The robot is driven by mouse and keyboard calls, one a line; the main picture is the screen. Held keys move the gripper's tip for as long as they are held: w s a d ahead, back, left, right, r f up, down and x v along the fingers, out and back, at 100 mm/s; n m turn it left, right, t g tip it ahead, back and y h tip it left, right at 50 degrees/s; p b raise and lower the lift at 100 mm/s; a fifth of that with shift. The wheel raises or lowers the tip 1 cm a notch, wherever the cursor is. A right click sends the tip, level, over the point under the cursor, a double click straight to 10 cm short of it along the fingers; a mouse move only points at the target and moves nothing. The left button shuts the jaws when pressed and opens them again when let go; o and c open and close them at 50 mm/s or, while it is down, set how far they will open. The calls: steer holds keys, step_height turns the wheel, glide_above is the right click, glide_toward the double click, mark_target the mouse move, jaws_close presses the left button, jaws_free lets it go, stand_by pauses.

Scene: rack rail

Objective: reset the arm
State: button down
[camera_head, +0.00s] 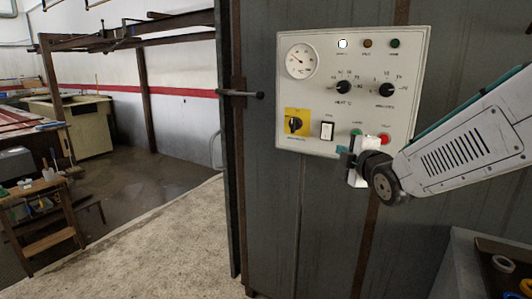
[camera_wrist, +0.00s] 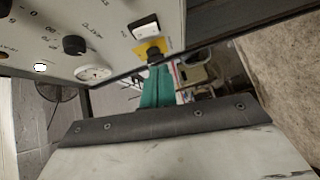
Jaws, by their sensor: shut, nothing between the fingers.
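My gripper (camera_head: 347,156) is in front of the lower edge of the white control panel (camera_head: 318,90), just below the green button and left of the red button (camera_head: 383,139). My arm reaches in from the right side of the head view. In the wrist view the teal fingers of my gripper (camera_wrist: 157,78) are together with nothing between them.
The panel has a round gauge (camera_head: 300,61), black knobs, a yellow rotary switch (camera_head: 296,123) and a white rocker switch (camera_head: 327,131). It is on a grey metal cabinet (camera_head: 334,212). A grey bin (camera_head: 462,258) with small parts stands at lower right. Open floor (camera_head: 150,245) lies left.

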steer(key=s+d+f+m+g+h, duration=0.3)
steer(key=s+f+m+g, duration=0.55)
steer(key=s+f, duration=0.2)
steer(key=s+r+m+g, duration=0.1)
steer(key=s+m+g, duration=0.6)
steer(key=s, duration=1.8)
steer(key=m, duration=0.2)
steer(key=shift+s+a+r+m+y, duration=0.3)
steer(key=shift+s+r+m, duration=0.05)
steer(key=shift+s, duration=0.05)
